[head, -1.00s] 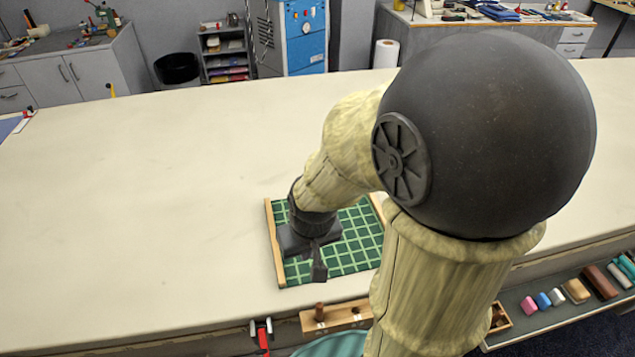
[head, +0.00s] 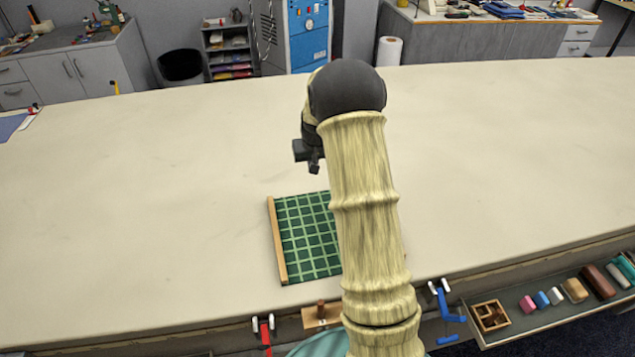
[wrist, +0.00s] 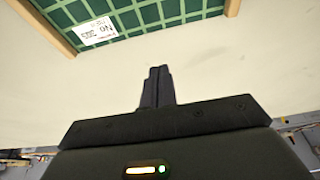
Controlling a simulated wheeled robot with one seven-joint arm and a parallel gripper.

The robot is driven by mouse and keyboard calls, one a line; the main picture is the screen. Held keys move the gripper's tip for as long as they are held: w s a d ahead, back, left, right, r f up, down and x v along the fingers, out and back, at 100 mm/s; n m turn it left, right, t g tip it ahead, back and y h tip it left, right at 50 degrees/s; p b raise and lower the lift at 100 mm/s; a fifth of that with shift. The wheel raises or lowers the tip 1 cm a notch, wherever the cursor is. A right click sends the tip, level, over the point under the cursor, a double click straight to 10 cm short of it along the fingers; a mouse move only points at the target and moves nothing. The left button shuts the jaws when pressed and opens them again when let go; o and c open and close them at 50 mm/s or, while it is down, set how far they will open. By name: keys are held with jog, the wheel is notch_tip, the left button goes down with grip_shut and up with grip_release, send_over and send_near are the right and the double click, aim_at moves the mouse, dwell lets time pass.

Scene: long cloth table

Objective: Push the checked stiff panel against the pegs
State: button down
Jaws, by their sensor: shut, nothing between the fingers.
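The checked panel (head: 305,236), dark green with light green lines and a wooden strip along its left edge, lies flat on the table. My arm hides its right part in the head view. In the wrist view the panel (wrist: 150,14) shows at the top, with a white label near its edge and wooden strips on both sides. My gripper (head: 314,166) is shut and empty, beyond the panel's far edge and apart from it. Its closed fingers (wrist: 158,72) point toward the panel in the wrist view. I cannot clearly make out the task's pegs.
The pale cloth table (head: 150,190) is clear left and right of the panel. At its front edge are a wooden block with a dark knob (head: 321,311), a red clamp (head: 263,330) and a blue clamp (head: 447,305). A shelf (head: 560,310) with small blocks stands front right.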

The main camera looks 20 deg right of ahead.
aim_at(316, 188)
jog(key=w+d+f, duration=0.2)
jog(key=w, duration=0.1)
jog(key=shift+w+d, duration=0.15)
jog(key=shift+d, duration=0.2)
jog(key=shift+f, duration=0.1)
jog(key=p+x, duration=0.3)
jog(key=x, duration=0.6)
jog(key=shift+w+f, duration=0.2)
jog(key=shift+f, duration=0.05)
jog(key=shift+s+f+p, duration=0.1)
jog(key=shift+s+p, duration=0.3)
jog(key=shift+s, duration=0.05)
jog(key=shift+s+a+p, duration=0.2)
jog(key=shift+s+p, duration=0.25)
jog(key=shift+s, duration=0.45)
jog(key=shift+s+a, duration=0.15)
jog(key=shift+s, duration=0.45)
jog(key=shift+f, duration=0.1)
